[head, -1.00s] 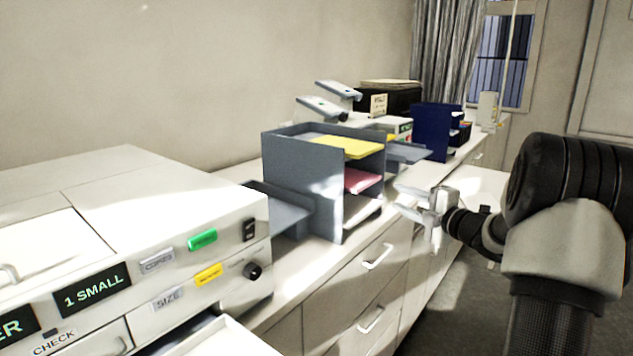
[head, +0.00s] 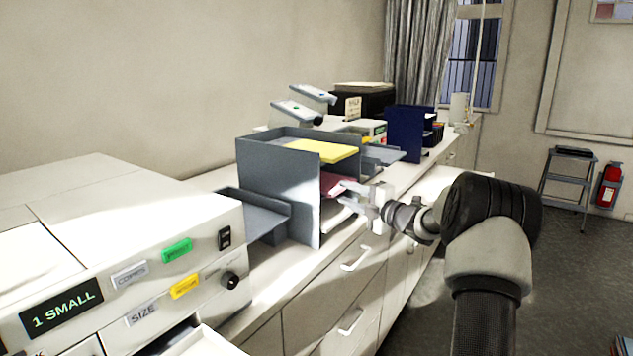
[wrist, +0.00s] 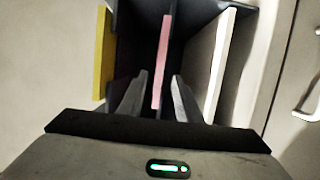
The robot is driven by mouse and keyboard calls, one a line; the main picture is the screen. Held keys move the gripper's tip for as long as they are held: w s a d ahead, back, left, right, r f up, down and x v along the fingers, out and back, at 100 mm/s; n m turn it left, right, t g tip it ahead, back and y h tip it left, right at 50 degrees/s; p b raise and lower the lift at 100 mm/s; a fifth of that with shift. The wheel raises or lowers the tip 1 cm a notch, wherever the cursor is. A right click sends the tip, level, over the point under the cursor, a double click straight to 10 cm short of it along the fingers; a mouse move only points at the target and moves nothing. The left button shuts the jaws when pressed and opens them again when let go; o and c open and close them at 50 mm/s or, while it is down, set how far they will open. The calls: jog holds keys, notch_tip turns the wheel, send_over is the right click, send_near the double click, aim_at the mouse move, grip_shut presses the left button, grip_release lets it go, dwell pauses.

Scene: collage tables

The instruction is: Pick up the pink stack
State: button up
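The pink stack (head: 335,185) lies on the middle shelf of a grey tray organizer (head: 278,185) on the counter, its front edge sticking out. A yellow stack (head: 322,150) lies on the top level. My gripper (head: 348,193) is at the organizer's open front, by the pink stack's edge. In the wrist view, the open gripper (wrist: 158,95) has one finger on each side of the pink stack (wrist: 162,65), with gaps showing. The yellow stack (wrist: 102,55) is at left and a white stack (wrist: 219,65) at right.
A white copier (head: 120,255) stands in the left foreground. A grey tray (head: 255,212) juts between it and the organizer. A dark blue holder (head: 408,132) stands farther back. Drawers (head: 340,290) front the counter. A step stool (head: 568,180) and a red extinguisher (head: 609,185) stand at far right.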

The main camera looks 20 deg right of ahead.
aim_at(342, 189)
jog(key=x, duration=0.4)
jog(key=shift+w+r+p, duration=0.1)
jog(key=shift+w+p, duration=0.2)
jog(key=shift+w, duration=0.1)
grip_shut()
jog(key=shift+r, duration=0.1)
